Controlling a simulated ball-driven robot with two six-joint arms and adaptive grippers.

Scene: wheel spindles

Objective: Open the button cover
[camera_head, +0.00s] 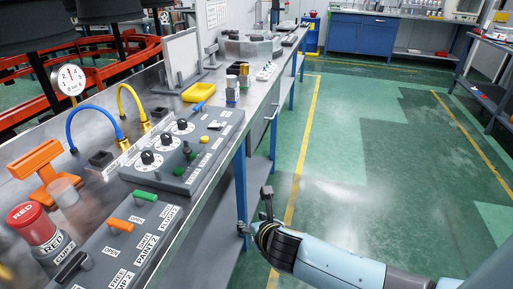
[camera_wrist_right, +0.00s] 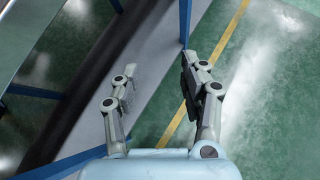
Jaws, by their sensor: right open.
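My right gripper (camera_head: 255,214) is beside the bench's front edge, below the top and well to the right of the button. It is open and empty, with its fingers spread in the right wrist view (camera_wrist_right: 158,76). My left gripper is out of view.
Panels with green and orange handles (camera_head: 121,225) and black dials (camera_head: 148,157) cover the near bench top. An orange bracket (camera_head: 42,170), hoses and a gauge (camera_head: 69,79) stand behind. The bench edge and a blue leg (camera_head: 240,190) are close to my right gripper. The green floor to the right is clear.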

